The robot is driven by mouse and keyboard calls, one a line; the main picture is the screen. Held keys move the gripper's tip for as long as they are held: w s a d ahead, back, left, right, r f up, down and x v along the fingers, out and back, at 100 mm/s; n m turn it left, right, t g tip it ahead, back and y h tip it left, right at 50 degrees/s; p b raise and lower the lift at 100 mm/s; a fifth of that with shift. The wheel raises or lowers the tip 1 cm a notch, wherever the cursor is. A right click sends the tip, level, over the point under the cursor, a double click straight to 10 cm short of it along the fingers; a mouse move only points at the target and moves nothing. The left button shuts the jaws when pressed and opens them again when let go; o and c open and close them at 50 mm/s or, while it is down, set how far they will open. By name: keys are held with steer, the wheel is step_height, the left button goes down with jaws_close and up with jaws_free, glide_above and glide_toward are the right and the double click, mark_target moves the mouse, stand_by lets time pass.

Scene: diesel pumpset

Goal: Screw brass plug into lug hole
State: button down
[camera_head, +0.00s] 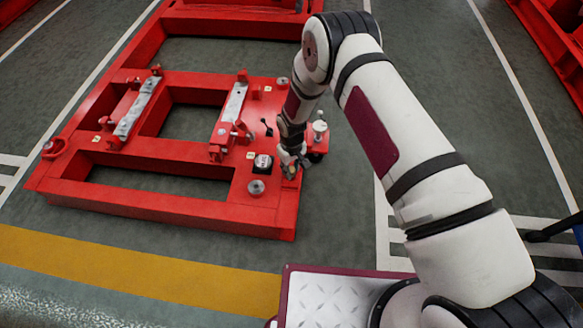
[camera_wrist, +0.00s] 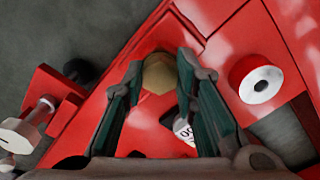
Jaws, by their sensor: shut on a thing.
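The brass plug (camera_wrist: 158,75) shows its hexagonal head between the tips of my gripper (camera_wrist: 160,72) in the wrist view. The green-padded fingers are shut on it, one on each side. The plug is above or against the red painted frame (camera_wrist: 228,30); I cannot tell whether it is seated in a hole. The lug hole itself is not visible. In the head view my gripper (camera_head: 291,165) points down at the right edge of the red frame (camera_head: 150,201), near its front corner, and the plug is too small to make out clearly.
A red boss with a pale ring face (camera_wrist: 260,82) stands right of the fingers. A red bracket holding a pale-topped fitting (camera_head: 319,130) sits just right of my gripper. A black-and-white gauge-like item (camera_head: 263,163) is to its left. Open floor (camera_head: 340,225) lies in front.

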steer(key=m, duration=0.2)
steer(key=shift+w+r+m, duration=0.1)
steer(key=shift+w+m, duration=0.2)
steer(key=shift+w+d, duration=0.1)
steer(key=shift+w, duration=0.1)
stand_by(0.4)
steer(key=m, duration=1.1)
steer(key=shift+m, duration=0.3)
steer(key=m, duration=1.2)
steer(key=c, duration=1.4)
jaws_free()
steer(key=shift+d, duration=0.1)
steer(key=shift+c, duration=0.2)
steer(key=shift+s, duration=0.15)
